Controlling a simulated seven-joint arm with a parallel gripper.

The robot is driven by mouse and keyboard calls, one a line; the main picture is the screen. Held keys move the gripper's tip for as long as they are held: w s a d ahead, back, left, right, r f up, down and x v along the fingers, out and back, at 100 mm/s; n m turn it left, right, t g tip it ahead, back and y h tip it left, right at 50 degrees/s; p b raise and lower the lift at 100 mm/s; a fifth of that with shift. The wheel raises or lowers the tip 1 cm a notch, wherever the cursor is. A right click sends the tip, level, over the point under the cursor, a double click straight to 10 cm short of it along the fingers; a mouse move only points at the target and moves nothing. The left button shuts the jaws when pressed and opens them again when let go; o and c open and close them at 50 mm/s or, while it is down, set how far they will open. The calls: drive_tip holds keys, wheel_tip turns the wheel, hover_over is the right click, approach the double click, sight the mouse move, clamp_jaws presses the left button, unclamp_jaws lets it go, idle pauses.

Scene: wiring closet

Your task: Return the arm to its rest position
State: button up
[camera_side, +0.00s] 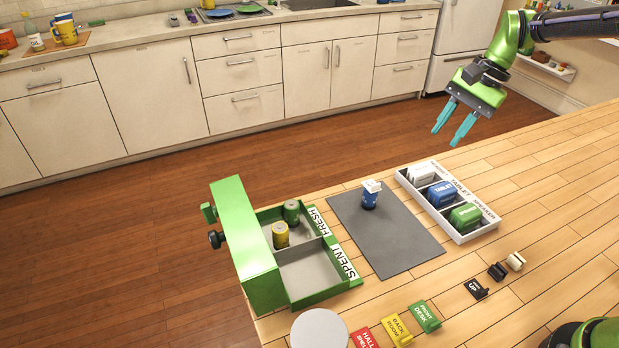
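My gripper (457,122) is at the upper right, raised above the far edge of the wooden table (545,215). Its two teal fingers point down and to the left. They are spread apart with nothing between them. The green and dark arm reaches in from the upper right corner. No marker for a rest position shows.
A green box (243,245) with FRESH and SPENT compartments holds a green and a yellow cylinder in FRESH. A grey mat (400,250) bears a blue-and-white item (369,197). A white tray (478,231) holds several blocks. Coloured tags (396,330) lie in front.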

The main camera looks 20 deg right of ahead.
drive_tip(key=s+a+r+n+t+h, duration=0.1)
drive_tip(key=s+r+n+t, duration=0.1)
drive_tip(key=s, duration=0.7)
drive_tip(key=s+a+r+n+t+h, duration=0.1)
drive_tip(key=s+n+t, duration=0.3)
drive_tip(key=s, duration=0.6)
drive_tip(key=shift+s+a+r+n, duration=0.2)
drive_tip(key=shift+a+r+n, duration=0.3)
drive_tip(key=shift+n, duration=0.6)
